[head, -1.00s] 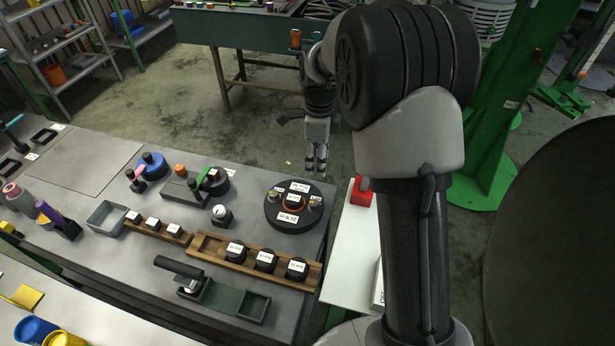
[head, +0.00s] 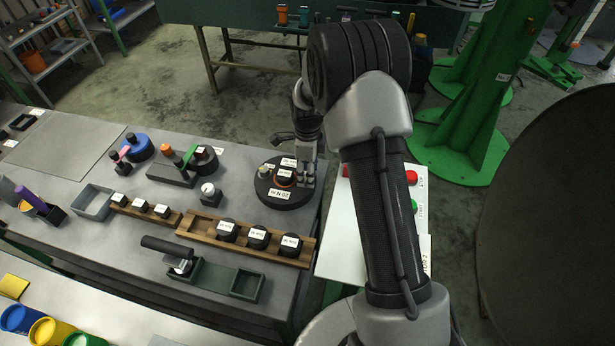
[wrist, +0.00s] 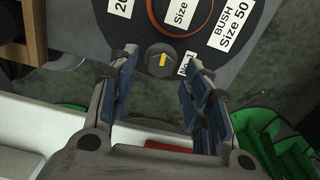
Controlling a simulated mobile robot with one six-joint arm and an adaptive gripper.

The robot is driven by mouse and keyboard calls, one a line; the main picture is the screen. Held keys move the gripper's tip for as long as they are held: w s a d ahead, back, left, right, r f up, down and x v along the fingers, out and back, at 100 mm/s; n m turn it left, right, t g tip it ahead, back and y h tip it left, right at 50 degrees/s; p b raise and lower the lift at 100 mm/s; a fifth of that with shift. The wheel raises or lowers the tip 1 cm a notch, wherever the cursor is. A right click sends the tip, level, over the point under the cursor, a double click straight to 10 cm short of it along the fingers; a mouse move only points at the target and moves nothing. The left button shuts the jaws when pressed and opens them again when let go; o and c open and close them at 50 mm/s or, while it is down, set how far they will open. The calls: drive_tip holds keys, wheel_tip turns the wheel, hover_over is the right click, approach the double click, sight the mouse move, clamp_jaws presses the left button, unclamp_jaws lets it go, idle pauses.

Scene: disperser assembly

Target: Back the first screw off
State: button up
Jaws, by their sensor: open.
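A dark round disc (head: 268,200) lies on the grey workbench with white labels and an orange ring (wrist: 204,30) around its centre. The first screw (wrist: 162,60) is a dark round knob with a yellow mark, beside a label reading No.1, near the disc's edge. My gripper (wrist: 164,68) is open, with one finger on each side of the knob and visible gaps to it. In the head view my gripper (head: 307,180) points down at the disc's right side.
A wooden rack (head: 190,230) with several labelled black parts stands in front of the disc. A white panel (head: 345,240) with red and green buttons is right of the bench. A green tray (head: 212,275) lies at the front.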

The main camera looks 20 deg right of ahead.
drive_tip(key=shift+f, duration=0.85)
drive_tip(key=c, duration=1.1)
drive_tip(key=shift+o, duration=0.2)
drive_tip(key=shift+n, duration=0.3)
drive_tip(key=n+p, duration=0.1)
drive_tip(key=n, duration=0.5)
drive_tip(key=shift+w, duration=0.15)
drive_tip(key=n, duration=0.4)
drive_tip(key=shift+w+n+p, duration=0.1)
drive_tip(key=shift+n+p, duration=0.2)
drive_tip(key=shift+n, duration=1.8)
